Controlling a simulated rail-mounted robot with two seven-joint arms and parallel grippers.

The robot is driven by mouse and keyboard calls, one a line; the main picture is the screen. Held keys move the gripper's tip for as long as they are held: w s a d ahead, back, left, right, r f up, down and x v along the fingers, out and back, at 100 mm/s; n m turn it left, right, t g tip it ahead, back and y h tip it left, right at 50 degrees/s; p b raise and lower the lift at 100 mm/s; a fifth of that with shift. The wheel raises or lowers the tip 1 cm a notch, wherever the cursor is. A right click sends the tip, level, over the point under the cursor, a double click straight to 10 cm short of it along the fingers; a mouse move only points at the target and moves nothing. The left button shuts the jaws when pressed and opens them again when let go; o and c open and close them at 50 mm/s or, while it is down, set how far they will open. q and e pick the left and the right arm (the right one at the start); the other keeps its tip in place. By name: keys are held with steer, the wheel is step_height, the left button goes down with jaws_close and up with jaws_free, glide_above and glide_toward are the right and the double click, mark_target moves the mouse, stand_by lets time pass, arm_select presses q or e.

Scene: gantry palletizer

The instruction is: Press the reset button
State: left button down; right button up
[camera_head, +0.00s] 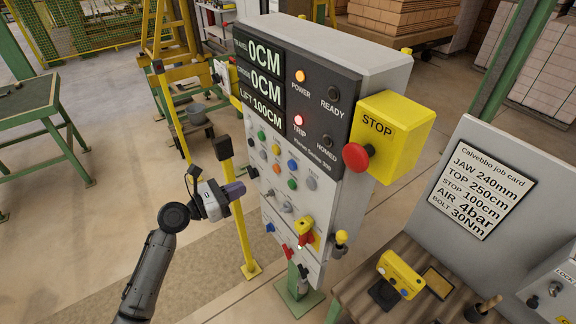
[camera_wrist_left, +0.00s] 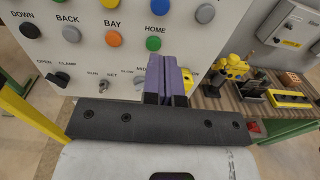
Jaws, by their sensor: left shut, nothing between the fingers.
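A grey control panel (camera_head: 330,205) carries rows of coloured push-buttons. No label reading reset is legible, so I cannot tell which button it is. The left wrist view shows a blue button (camera_wrist_left: 155,4) at the top edge, an orange button (camera_wrist_left: 114,39) marked BAY and a green button (camera_wrist_left: 153,43) marked HOME. My left gripper (camera_head: 238,189) is shut and empty, its purple fingers (camera_wrist_left: 168,77) in front of the panel's lower part. My right gripper is not in view.
A yellow box with a red STOP mushroom button (camera_head: 356,157) juts from the panel's right side. A yellow post (camera_head: 240,215) stands just left of the panel. A bench (camera_head: 365,262) with a yellow pendant (camera_head: 401,275) is at lower right. The TRIP lamp (camera_head: 298,120) glows red.

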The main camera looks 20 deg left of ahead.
mark_target(290, 166)
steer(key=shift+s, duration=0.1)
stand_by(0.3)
arm_select(q)
steer(key=p+x, duration=0.2)
steer(key=x, duration=1.2)
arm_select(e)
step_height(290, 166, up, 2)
